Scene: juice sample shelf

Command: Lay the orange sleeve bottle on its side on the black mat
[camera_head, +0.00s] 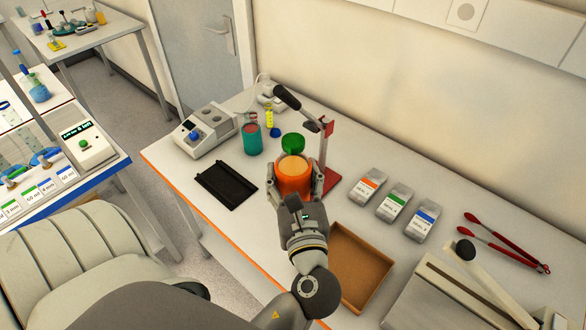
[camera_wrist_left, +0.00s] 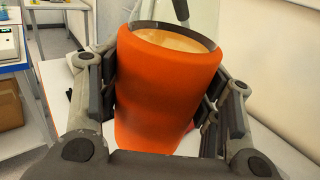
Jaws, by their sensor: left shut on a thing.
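The orange sleeve bottle (camera_head: 294,178) is upright, with a pale orange top showing. My left gripper (camera_head: 296,192) is shut on it, one finger on each side. In the left wrist view the orange bottle (camera_wrist_left: 168,85) fills the middle, between the fingers of the left gripper (camera_wrist_left: 165,100). I cannot tell whether its base touches the table. The black mat (camera_head: 227,185) lies flat and empty on the table, to the left of the bottle. My right gripper is not in view.
A teal bottle (camera_head: 251,139) and a green round thing (camera_head: 293,143) stand behind. A red stand (camera_head: 326,160) is close to the bottle's right. A brown tray (camera_head: 358,265) lies in front, right. A grey device (camera_head: 207,130) stands behind the mat. Several labelled packs are further right.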

